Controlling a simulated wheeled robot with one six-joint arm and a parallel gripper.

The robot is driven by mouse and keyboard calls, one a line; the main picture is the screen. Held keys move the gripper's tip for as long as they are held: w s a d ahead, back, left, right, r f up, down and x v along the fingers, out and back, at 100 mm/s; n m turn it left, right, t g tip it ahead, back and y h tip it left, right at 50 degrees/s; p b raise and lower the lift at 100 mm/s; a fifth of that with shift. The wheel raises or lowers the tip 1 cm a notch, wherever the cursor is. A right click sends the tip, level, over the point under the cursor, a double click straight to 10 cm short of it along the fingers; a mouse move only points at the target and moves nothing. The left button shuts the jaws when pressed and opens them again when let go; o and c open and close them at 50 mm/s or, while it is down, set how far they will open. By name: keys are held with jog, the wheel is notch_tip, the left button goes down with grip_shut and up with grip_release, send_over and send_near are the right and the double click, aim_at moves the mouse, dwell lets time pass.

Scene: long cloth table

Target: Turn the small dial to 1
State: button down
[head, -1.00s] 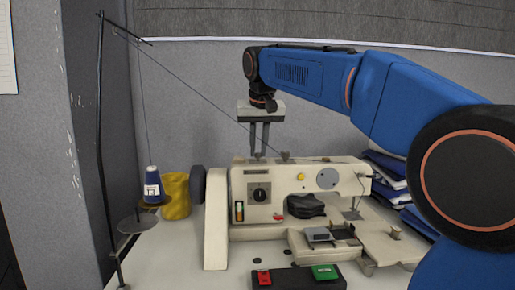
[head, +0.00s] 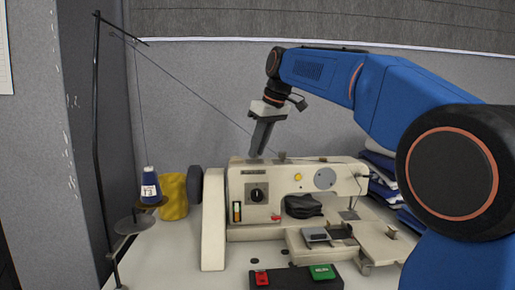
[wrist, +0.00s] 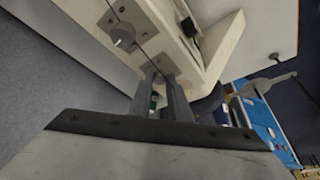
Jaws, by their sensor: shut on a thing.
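The cream sewing machine (head: 235,215) stands on the table. My gripper (head: 254,154) reaches down to the left part of its top, its fingers leaning and seen nearly edge-on. In the wrist view my gripper (wrist: 160,78) is shut at the machine top on a small part, which I take to be the small dial. The fingers hide that part, and I cannot read any number or mark on it. A larger pale knob (wrist: 122,36) stands apart from the fingers on the top plate. A black dial (head: 257,195) is on the machine's front face.
A thread runs from the stand (head: 98,150) at left to the machine top, close to my gripper. A blue spool (head: 150,177) and yellow spool (head: 173,197) are at left. A box with red and green buttons (head: 295,279) lies in front. Folded cloth (head: 380,170) is at right.

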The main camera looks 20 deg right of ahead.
dwell(0.3)
jog(key=c, duration=1.7)
grip_release()
jog(key=shift+o, duration=0.2)
jog(key=shift+r, duration=0.15)
jog(key=v, duration=1.7)
jog(key=shift+d, duration=0.15)
jog(key=shift+s, duration=0.1)
jog(key=x, duration=1.7)
